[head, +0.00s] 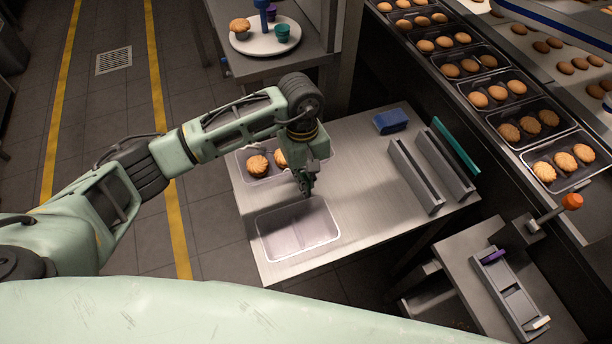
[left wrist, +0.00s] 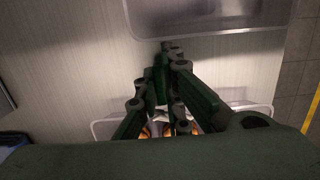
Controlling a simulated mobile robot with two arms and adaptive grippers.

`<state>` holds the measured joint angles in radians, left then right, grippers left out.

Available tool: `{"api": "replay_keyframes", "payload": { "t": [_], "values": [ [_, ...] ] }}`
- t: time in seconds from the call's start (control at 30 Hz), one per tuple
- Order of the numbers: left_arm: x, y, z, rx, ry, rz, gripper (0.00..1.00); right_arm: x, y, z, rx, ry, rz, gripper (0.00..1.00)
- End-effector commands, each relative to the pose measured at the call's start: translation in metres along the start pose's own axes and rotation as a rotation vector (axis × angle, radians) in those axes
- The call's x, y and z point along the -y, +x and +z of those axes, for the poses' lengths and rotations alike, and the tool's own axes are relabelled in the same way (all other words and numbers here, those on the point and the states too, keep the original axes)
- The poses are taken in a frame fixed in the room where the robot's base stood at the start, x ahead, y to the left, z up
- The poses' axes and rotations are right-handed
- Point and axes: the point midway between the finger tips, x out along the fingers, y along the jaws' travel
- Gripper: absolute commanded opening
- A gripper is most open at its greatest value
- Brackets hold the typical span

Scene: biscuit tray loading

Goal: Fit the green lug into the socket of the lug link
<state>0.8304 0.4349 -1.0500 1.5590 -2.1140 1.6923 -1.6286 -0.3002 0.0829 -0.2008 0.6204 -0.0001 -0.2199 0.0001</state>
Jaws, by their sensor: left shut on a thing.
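My left gripper (head: 306,190) is above the near left part of the steel table, between the empty clear tray and the tray with biscuits. In the left wrist view its dark fingers (left wrist: 168,62) are close together around a small green piece, which I take to be the green lug (left wrist: 160,73). The fingers hide most of it, and its exact shape is unclear. I cannot pick out the lug link or its socket with certainty. My right gripper is not in view.
An empty clear tray (head: 297,245) lies at the table's front left. A tray with biscuits (head: 257,166) is behind it. Grey rails (head: 416,176), a teal strip (head: 455,148) and a blue block (head: 391,121) are further right. A grey fixture (head: 512,297) stands at lower right. The table's middle is clear.

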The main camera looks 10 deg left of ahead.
Motion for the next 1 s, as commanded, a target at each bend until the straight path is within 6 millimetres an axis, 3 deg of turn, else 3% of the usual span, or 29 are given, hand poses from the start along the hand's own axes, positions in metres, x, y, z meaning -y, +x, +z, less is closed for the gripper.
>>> {"api": "replay_keyframes", "payload": {
  "t": [0.37,0.4,0.6,1.0],
  "values": [
    [-0.0003,0.0049,-0.0009,-0.001,0.001,0.001,0.0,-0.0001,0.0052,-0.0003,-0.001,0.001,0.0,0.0],
    [-0.0003,0.0047,-0.0008,-0.001,0.0,0.0,0.08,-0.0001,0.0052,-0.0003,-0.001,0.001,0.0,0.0],
    [-0.0002,0.0035,-0.0006,-0.001,0.0,0.0,0.25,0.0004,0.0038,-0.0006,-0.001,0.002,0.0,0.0],
    [-0.0004,-0.0015,0.0002,0.0,0.0,0.001,0.26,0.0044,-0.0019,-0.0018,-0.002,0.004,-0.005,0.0]
  ]
}}
